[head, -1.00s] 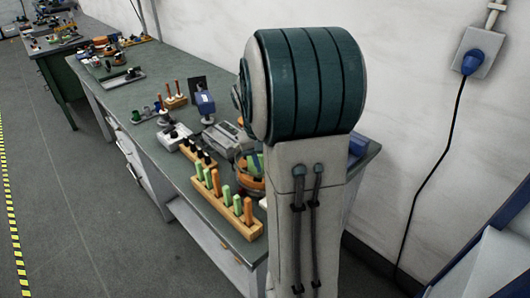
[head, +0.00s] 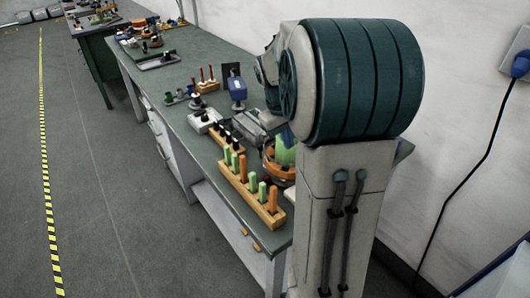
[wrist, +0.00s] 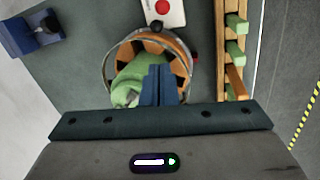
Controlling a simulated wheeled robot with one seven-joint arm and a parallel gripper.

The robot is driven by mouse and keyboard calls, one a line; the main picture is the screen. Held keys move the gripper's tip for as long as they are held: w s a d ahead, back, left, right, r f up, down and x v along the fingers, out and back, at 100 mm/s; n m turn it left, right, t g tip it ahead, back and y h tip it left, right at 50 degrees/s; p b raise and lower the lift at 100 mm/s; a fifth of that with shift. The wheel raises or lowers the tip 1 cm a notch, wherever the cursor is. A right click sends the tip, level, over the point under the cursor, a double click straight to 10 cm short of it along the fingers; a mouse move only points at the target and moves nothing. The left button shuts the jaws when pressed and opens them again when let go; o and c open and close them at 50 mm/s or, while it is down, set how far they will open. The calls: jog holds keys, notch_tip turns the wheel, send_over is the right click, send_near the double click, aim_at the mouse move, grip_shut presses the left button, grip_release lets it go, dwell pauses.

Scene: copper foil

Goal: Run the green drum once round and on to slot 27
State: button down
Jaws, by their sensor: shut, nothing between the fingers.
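The green drum (wrist: 133,78) shows in the wrist view as a pale green piece inside a round orange housing (wrist: 180,48) with dark gaps and a thin metal rim. In the head view its green part (head: 285,152) stands above the orange housing (head: 276,171), partly hidden by my arm. My gripper (wrist: 161,70) is shut and empty, its blue fingers together over the housing, beside the green part. I cannot tell whether the fingers touch it. No slot numbers are readable, so slot 27 cannot be made out.
A wooden rack (head: 250,190) with green and orange pegs stands close beside the housing. A white box with a red button (wrist: 163,10) sits beyond it in the wrist view. A blue block (wrist: 35,35) lies at upper left. Other tools line the bench (head: 185,60).

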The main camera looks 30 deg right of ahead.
jog(key=w+a+f+n+t+b, duration=0.25)
jog(key=w+n, duration=0.25)
jog(key=n, duration=0.8)
jog(key=w+a+f+n+t+b, duration=0.1)
jog(key=w+a+f+n, duration=0.25)
jog(key=n, duration=0.95)
jog(key=shift+h, duration=0.4)
jog(key=x, duration=0.8)
jog(key=shift+w+r+b, duration=0.1)
jog(key=shift+w+b, duration=0.2)
jog(key=shift+w, duration=0.05)
